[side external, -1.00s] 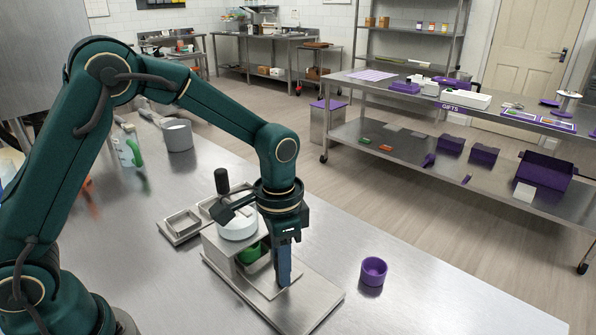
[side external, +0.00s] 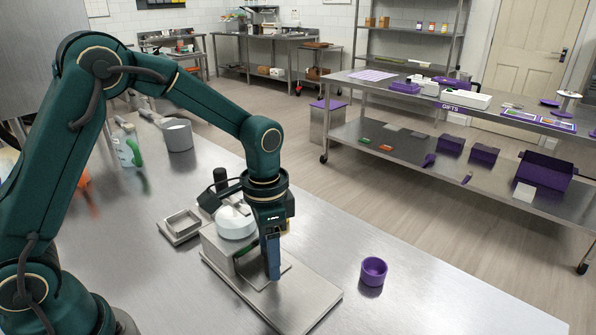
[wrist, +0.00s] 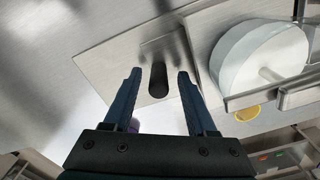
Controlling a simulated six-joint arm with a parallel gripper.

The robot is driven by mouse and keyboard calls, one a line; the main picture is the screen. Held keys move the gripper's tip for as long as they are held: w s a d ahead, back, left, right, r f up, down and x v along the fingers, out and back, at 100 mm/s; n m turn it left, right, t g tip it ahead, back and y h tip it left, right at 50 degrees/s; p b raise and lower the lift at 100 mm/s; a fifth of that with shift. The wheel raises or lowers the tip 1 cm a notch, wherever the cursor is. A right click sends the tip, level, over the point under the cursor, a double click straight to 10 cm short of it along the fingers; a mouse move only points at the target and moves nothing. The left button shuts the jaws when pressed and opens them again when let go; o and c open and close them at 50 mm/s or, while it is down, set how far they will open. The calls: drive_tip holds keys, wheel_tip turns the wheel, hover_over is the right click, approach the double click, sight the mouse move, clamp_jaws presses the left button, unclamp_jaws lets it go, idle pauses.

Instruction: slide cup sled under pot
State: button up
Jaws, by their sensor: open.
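The white round pot (side external: 236,222) sits on top of the steel depositor stand (side external: 217,250); it also shows at the right of the wrist view (wrist: 255,62). A small flat plate, seemingly the cup sled (side external: 257,283), lies on the base in front of the stand. My gripper (wrist: 159,75) is open and points down over the plate. A dark upright post (wrist: 158,80) appears between its fingers; I cannot tell whether they touch it.
A purple cup (side external: 373,270) stands on the bench right of the base plate (side external: 300,306). A square steel tray (side external: 181,226) lies left of the stand. A grey pot (side external: 178,135) and a bottle (side external: 127,149) stand farther back. The right front bench is clear.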

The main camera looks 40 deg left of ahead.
drive_tip(key=shift+r, duration=2.45)
